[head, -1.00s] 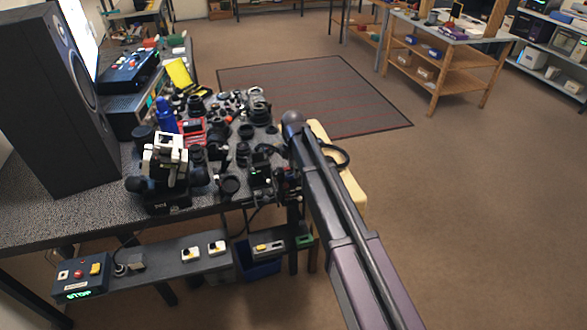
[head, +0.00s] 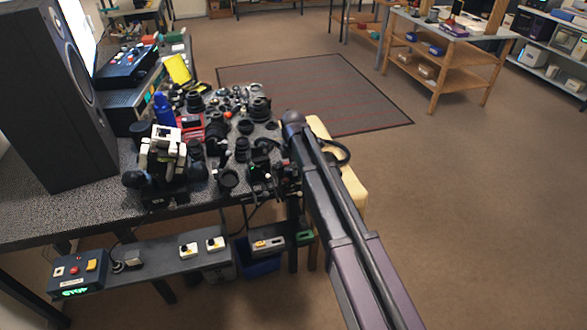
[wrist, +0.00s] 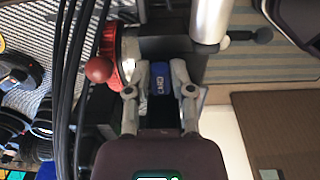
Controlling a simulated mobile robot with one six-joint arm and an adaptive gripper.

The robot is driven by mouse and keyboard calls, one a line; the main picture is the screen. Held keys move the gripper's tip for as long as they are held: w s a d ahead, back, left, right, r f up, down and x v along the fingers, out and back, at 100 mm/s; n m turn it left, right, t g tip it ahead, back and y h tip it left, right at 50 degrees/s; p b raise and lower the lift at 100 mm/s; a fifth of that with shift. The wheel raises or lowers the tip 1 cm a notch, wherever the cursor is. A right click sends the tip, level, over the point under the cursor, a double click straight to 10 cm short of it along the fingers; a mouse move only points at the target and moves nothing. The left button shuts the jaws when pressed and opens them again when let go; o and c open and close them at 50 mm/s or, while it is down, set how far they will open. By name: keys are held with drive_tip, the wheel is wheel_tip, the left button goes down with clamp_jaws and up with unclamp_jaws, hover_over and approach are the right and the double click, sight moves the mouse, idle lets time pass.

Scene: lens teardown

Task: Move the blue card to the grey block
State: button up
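The blue card (wrist: 160,82), with "CARD" in white letters, stands between the two fingertips of my gripper (wrist: 161,74) in the wrist view. Both fingertips appear to press on its sides. A dark grey blocky part (wrist: 165,48) lies just beyond the card; I cannot tell whether it is the grey block or whether the card touches it. In the head view my arm reaches to the table's right end, where the gripper (head: 287,182) is small and dark among other parts. The card cannot be made out there.
A red ball-ended knob (wrist: 98,70) and dark cables (wrist: 75,90) are close on the left in the wrist view. A silver cylinder (wrist: 210,20) rises beyond the right finger. The table (head: 60,215) is crowded with lenses, a white-and-black device (head: 163,150) and a blue bottle (head: 164,110).

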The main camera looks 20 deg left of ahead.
clamp_jaws()
drive_tip(key=shift+r+p, duration=1.1)
drive_tip(key=shift+r, duration=0.05)
idle(1.6)
drive_tip(key=shift+r+p, duration=1.75)
drive_tip(key=shift+r+p, duration=0.3)
drive_tip(key=shift+p, duration=0.05)
